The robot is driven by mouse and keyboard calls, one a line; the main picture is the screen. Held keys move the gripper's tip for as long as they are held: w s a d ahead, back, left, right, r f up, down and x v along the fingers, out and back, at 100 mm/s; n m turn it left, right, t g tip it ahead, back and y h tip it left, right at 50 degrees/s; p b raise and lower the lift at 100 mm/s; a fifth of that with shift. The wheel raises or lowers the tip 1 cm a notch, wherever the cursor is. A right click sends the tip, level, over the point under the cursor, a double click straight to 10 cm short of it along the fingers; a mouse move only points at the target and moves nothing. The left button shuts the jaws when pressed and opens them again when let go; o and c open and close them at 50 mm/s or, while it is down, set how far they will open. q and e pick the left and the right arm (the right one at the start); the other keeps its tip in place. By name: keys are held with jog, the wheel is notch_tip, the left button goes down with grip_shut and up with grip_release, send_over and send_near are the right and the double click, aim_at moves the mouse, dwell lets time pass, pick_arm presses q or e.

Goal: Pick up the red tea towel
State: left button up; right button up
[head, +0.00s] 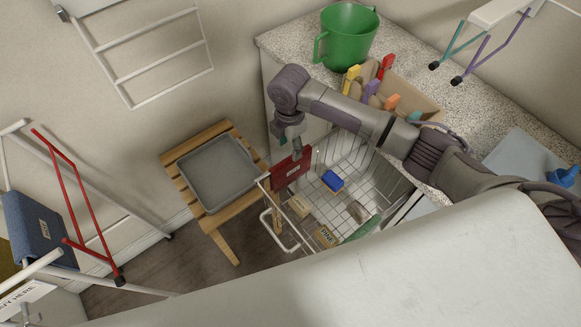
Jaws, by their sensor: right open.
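The red tea towel (290,169) is a dark red folded cloth with a small pale label. It hangs at the far left rim of the wire basket (398,188). My right arm comes in from the right and bends down over it. My right gripper (296,151) points down right at the towel's top edge and is open. The fingers are small and dark here, so I cannot tell whether they straddle the cloth or touch it. My left gripper is not in view.
The basket holds a blue block-like item (332,181) and several small packs. A grey tray (216,172) sits on a wooden stool at left. A blue cloth (40,228) hangs far left.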

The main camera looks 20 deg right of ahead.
aim_at(291, 157)
jog(key=shift+f, duration=0.4)
jog(key=f, duration=0.2)
jog(key=shift+s+f+p, duration=0.3)
jog(key=shift+p, duration=0.1)
notch_tip(291, 157, down, 2)
jog(key=shift+d+f, duration=0.1)
jog(key=shift+f, duration=0.2)
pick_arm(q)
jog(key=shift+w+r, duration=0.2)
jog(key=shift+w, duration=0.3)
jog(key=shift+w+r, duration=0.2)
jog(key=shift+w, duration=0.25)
pick_arm(e)
grip_shut()
jog(key=shift+w, duration=0.1)
